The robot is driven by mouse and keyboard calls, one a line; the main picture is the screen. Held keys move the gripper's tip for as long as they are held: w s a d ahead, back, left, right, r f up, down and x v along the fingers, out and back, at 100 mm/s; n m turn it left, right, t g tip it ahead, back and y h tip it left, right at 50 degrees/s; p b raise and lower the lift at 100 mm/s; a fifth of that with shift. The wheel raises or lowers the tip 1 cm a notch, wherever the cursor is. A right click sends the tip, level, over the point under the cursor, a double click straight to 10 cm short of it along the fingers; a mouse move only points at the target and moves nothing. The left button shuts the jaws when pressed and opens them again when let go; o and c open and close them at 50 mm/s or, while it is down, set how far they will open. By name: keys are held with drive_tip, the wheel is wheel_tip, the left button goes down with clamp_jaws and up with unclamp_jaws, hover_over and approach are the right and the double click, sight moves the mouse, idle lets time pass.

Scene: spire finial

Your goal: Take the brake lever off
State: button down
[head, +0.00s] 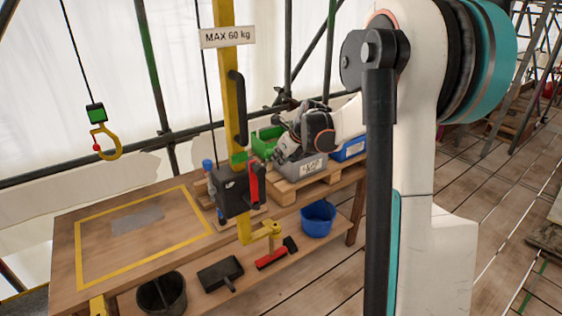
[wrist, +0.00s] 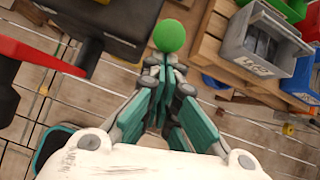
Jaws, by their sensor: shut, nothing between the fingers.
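The brake lever, a red bar (head: 254,182), stands upright on the right side of the dark winch box (head: 228,196) on the yellow mast. In the wrist view a red bar (wrist: 38,55) that looks like this lever reaches in at the left, beside the dark box (wrist: 112,22). My gripper (head: 281,157) is to the right of the lever and apart from it. In the wrist view my gripper (wrist: 163,66) has its teal fingers together with nothing held. A green ball (wrist: 169,36) appears just beyond the fingertips; I cannot tell whether they touch.
The yellow mast (head: 227,65) carries a black handle and a weight sign. Grey, green and blue bins (head: 303,166) stand on a pallet behind my gripper. A hook (head: 107,142) hangs at the left. The yellow-marked bench area (head: 165,242) is mostly clear. A blue bucket (head: 318,218) sits below.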

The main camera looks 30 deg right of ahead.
drive_tip(key=shift+g, duration=0.9)
drive_tip(key=shift+w+a+r+p, duration=0.1)
drive_tip(key=shift+w+r+p, duration=0.15)
drive_tip(key=shift+w+r, duration=0.4)
drive_tip(key=shift+w+d+r+p, duration=0.1)
drive_tip(key=shift+w+r+p, duration=0.2)
drive_tip(key=shift+w, duration=0.65)
drive_tip(key=shift+w+a+r+p, duration=0.1)
drive_tip(key=shift+w+r+p, duration=0.05)
drive_tip(key=shift+w+r, duration=0.55)
drive_tip(key=shift+w+f, duration=0.15)
